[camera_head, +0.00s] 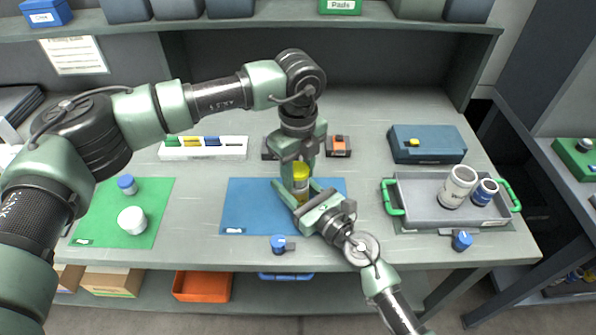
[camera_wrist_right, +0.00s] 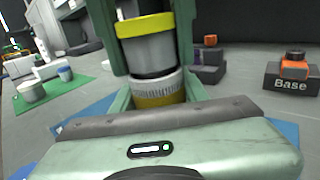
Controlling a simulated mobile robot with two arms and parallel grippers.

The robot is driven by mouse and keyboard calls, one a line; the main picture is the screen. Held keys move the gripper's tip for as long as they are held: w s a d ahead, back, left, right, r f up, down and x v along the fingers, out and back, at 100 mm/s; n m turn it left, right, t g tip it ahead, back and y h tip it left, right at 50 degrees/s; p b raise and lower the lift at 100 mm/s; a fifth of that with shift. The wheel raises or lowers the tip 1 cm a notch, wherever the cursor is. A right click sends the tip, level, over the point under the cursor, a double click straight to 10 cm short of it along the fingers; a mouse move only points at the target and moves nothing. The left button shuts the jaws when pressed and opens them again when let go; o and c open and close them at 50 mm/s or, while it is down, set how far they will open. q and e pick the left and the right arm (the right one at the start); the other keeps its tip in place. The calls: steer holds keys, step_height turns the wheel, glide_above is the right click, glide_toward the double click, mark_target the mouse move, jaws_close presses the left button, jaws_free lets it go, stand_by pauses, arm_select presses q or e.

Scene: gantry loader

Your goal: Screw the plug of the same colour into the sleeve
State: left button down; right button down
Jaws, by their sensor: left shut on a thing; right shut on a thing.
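My left gripper (camera_head: 300,168) points down over the blue mat (camera_head: 240,198) and is shut on a grey cylinder with a yellow band, likely the plug (camera_head: 301,171). The plug also shows in the right wrist view (camera_wrist_right: 148,50), upright between the left fingers. My right gripper (camera_head: 298,200) comes in from the front right and is shut on a pale ribbed piece with a yellow lower band, likely the sleeve (camera_wrist_right: 157,88). The sleeve is directly below the plug and roughly in line with it. I cannot tell whether their threads are engaged.
A green mat (camera_head: 100,215) at left carries a white cylinder (camera_head: 132,220) and a blue-topped one (camera_head: 127,185). Behind stand a white rack (camera_head: 205,155), dark blocks and a blue box (camera_head: 428,150).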

arm_select(q)
steer(key=m, duration=0.6)
steer(key=shift+m, duration=0.3)
steer(key=m, duration=1.2)
steer(key=shift+m, duration=0.3)
steer(key=m, duration=0.6)
steer(key=shift+f, duration=0.1)
steer(key=m, duration=1)
steer(key=shift+s, duration=0.1)
steer(key=m, duration=0.6)
steer(key=shift+f+m, duration=0.1)
steer(key=shift+m, duration=0.2)
steer(key=m, duration=0.4)
